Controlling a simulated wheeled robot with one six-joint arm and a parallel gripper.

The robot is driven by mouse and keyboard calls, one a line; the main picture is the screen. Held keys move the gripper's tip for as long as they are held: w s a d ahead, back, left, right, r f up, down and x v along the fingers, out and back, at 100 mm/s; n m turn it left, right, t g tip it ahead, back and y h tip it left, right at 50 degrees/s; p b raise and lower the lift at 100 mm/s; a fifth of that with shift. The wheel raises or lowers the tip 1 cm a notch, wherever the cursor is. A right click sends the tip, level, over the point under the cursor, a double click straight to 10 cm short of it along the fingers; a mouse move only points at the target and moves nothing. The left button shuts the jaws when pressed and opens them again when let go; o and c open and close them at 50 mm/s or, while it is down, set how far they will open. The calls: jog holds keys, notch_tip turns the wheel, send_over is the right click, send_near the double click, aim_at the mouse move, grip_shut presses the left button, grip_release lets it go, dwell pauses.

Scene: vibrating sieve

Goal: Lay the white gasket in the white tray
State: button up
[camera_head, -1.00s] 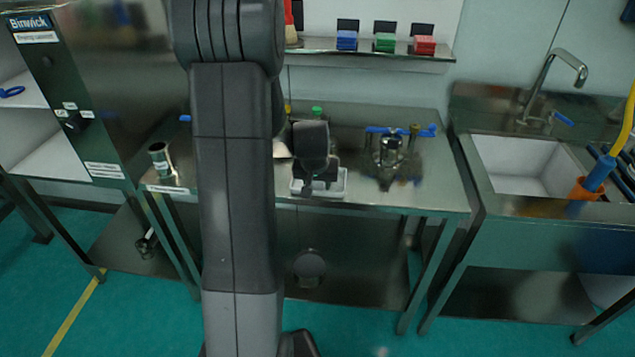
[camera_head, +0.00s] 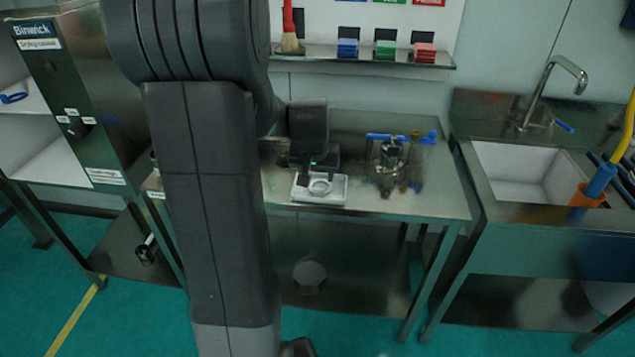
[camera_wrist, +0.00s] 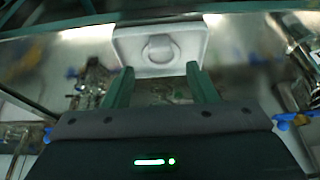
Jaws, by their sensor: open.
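The white tray (camera_head: 338,196) stands near the front edge of the steel table, right of my upright arm. The white gasket (camera_head: 320,187) lies in the tray as a pale ring. In the wrist view the tray (camera_wrist: 124,46) is beyond my fingertips, with the round gasket (camera_wrist: 161,48) near its middle. My gripper (camera_wrist: 160,80) is open, its two green fingers apart with nothing between them. The fingertips appear at the tray's near side, clear of the gasket. In the head view my gripper (camera_head: 314,165) is just behind the tray and partly hidden by my wrist.
A metal sieve device with blue handles (camera_head: 390,160) stands right of the tray. A sink (camera_head: 515,170) is further right. A shelf (camera_head: 370,57) at the back holds a brush and blue, green and red stacks. A steel cabinet (camera_head: 70,90) stands left.

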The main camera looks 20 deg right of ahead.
jog(key=shift+v, duration=1.75)
jog(key=shift+c, duration=0.2)
